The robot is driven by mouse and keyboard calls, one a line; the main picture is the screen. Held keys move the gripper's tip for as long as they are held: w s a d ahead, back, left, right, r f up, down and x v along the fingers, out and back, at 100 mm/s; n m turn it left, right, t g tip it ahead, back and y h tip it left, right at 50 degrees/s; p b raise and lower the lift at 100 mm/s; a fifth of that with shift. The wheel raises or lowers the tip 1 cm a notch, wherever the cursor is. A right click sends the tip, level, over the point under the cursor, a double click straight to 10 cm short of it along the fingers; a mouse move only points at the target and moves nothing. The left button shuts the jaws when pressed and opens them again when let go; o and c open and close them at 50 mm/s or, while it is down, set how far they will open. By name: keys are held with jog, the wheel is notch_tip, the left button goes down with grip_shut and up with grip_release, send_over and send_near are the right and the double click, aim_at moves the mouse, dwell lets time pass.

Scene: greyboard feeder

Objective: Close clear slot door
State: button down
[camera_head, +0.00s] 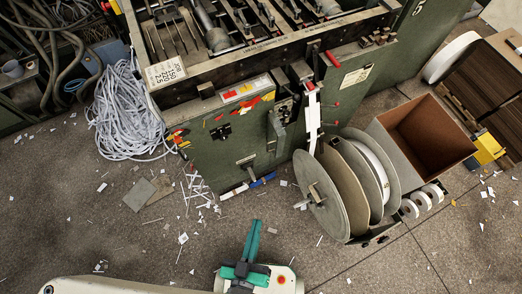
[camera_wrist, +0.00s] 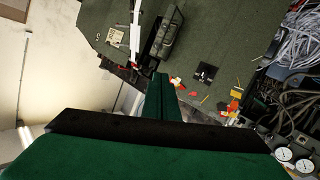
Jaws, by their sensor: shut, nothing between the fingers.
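The green feeder machine (camera_head: 235,145) stands at the back, its front panel facing me. A narrow green flap (camera_head: 275,130) stands out from the panel beside a small dark recess with fittings; it may be the slot door, but I cannot tell for sure. In the wrist view a similar green flap (camera_wrist: 167,35) shows beyond the fingertips, tilted in the picture. My gripper (camera_head: 254,226) is at the bottom centre, green fingers together and empty, well apart from the machine. In the wrist view my gripper (camera_wrist: 161,80) points at the panel.
Large reels (camera_head: 320,195) and an open brown box (camera_head: 425,135) stand right of the panel. A heap of white strips (camera_head: 128,110) lies at left. A grey board piece (camera_head: 140,194) and paper scraps litter the floor. The floor between my gripper and the machine is mostly free.

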jog(key=w+a+f+n+h, duration=0.4)
jog(key=w+a+f, duration=0.4)
jog(key=f, duration=0.2)
jog(key=w+a+f+n+h, duration=0.1)
jog(key=w+f+n, duration=0.15)
jog(key=w, duration=0.35)
jog(key=w+a+f+n+h, duration=0.2)
jog(key=w+n, duration=0.1)
jog(key=w, duration=0.3)
jog(key=s+d+x, duration=0.1)
jog(key=d+x, duration=0.1)
jog(key=x, duration=1.2)
jog(key=shift+s+d+n, duration=0.15)
jog(key=shift+s+n, duration=0.1)
jog(key=shift+n, duration=0.2)
